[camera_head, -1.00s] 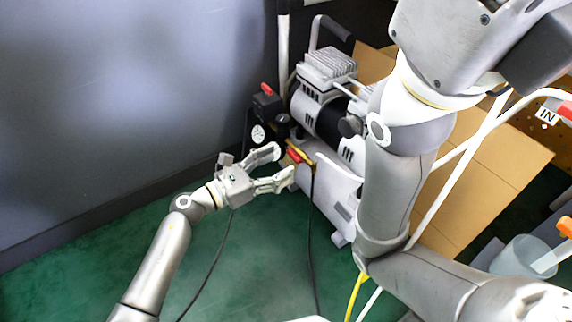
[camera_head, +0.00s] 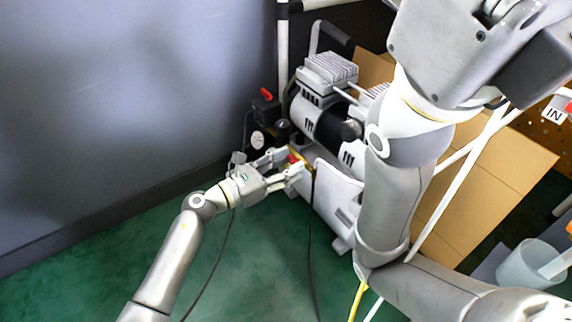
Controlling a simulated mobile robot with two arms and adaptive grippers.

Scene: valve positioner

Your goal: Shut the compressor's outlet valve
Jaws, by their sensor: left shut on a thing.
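The compressor (camera_head: 331,190) stands on the green floor by the wall, with its motor and finned head on top of a pale tank. The outlet valve's red handle (camera_head: 293,158) shows at the tank's left end, partly hidden by fingers. My left gripper (camera_head: 291,167) reaches in from the left and is shut on the red handle, its fingers around it. My right arm crosses the right side of the view in front of the compressor; its gripper is out of view.
A pressure gauge (camera_head: 258,141) and a black switch box with a red knob (camera_head: 265,104) sit just above my left gripper. Cardboard (camera_head: 490,170) lies behind the compressor. A clear container (camera_head: 527,264) stands at right. A black cable crosses the green floor (camera_head: 262,270).

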